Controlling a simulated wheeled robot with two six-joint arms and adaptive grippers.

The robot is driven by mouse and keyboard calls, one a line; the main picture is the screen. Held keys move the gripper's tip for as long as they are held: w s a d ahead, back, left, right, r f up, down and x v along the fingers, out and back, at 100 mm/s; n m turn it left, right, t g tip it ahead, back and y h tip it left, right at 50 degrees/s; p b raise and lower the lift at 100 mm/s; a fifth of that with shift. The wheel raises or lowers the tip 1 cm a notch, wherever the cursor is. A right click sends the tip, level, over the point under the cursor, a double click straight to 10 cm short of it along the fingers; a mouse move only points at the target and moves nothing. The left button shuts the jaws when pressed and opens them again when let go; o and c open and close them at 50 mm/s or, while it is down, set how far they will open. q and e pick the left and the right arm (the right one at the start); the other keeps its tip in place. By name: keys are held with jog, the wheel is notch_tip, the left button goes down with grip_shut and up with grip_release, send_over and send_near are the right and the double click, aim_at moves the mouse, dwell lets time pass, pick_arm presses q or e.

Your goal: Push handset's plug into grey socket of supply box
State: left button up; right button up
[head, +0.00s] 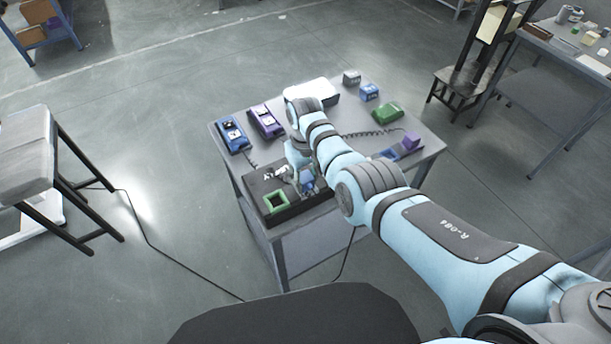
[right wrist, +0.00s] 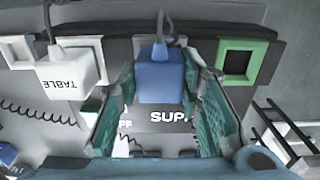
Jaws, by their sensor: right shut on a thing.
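The supply box (head: 258,184) is a dark, low box at the near left of the small table. It has a green square socket (head: 277,201), which is empty in the right wrist view (right wrist: 238,62). My right gripper (head: 304,178) is over the box, shut on a blue plug (right wrist: 161,76) with a cable at its far end. A white plug marked "TABLE" (right wrist: 72,72) stands to the left in the right wrist view, beside a pale socket frame (right wrist: 20,48). I cannot tell whether the blue plug is seated; any socket under it is hidden. My left gripper is not in view.
A blue handset (head: 233,136), a purple handset (head: 267,121) and a green handset (head: 388,112) lie on the table (head: 330,117). Small blue (head: 369,92) and grey (head: 352,77) blocks stand at the back. A coiled cord runs behind my arm towards a purple block (head: 411,142).

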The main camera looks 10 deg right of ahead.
aim_at(305, 177)
jog(key=shift+w, duration=0.1)
jog(key=o, duration=1.1)
jog(key=shift+o, duration=0.5)
jog(key=shift+o, duration=0.8)
notch_tip(305, 177, up, 3)
jog(key=p, duration=0.3)
jog(key=shift+f, duration=0.1)
notch_tip(305, 177, up, 2)
jog(key=shift+p, duration=0.3)
jog(key=shift+r, duration=1.1)
